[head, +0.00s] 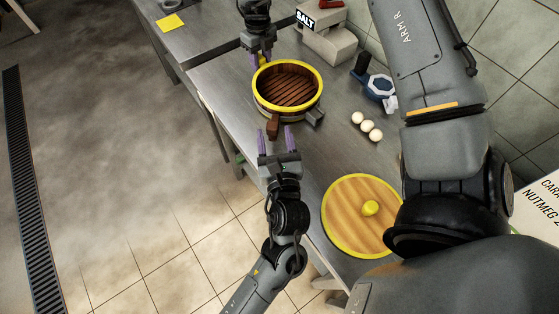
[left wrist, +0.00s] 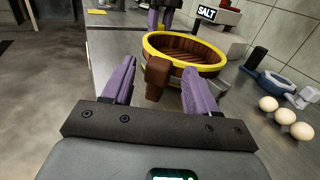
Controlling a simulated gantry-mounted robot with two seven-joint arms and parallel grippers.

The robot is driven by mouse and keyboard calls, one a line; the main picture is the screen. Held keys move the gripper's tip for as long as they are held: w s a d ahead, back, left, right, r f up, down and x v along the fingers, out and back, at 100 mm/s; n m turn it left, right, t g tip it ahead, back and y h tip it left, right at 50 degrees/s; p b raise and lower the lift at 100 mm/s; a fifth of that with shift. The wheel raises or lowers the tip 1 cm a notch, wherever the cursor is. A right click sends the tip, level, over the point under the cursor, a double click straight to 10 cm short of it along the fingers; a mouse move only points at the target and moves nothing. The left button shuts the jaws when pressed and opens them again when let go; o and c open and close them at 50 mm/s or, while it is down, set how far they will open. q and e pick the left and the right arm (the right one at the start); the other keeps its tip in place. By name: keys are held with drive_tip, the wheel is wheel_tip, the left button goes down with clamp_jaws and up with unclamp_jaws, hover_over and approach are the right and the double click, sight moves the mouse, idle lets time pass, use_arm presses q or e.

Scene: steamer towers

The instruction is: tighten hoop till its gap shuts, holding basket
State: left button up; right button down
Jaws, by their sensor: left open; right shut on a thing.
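The round basket (head: 289,87), with a yellow rim and brown slatted inside, stands upright on the steel counter; the left wrist view also shows it (left wrist: 185,48). My right gripper (head: 261,57) is shut on a small yellow part at its far-left rim. A hoop seems to run round the basket's side, but its gap cannot be made out. A brown handle (head: 273,127) and a grey block (head: 316,117) stick out from the near side. My left gripper (head: 275,131) is open just short of the brown handle, which appears between its purple fingers in the left wrist view (left wrist: 157,78).
A yellow-rimmed wooden lid (head: 345,220) with a yellow knob lies at the near right. Several pale balls (head: 367,126), a blue-and-white device (head: 379,87) and a SALT box (head: 325,32) stand right of the basket. The counter's left edge is close to the basket.

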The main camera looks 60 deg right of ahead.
use_arm(q)
drive_tip(key=v, duration=0.8)
drive_tip(key=shift+a, duration=0.1)
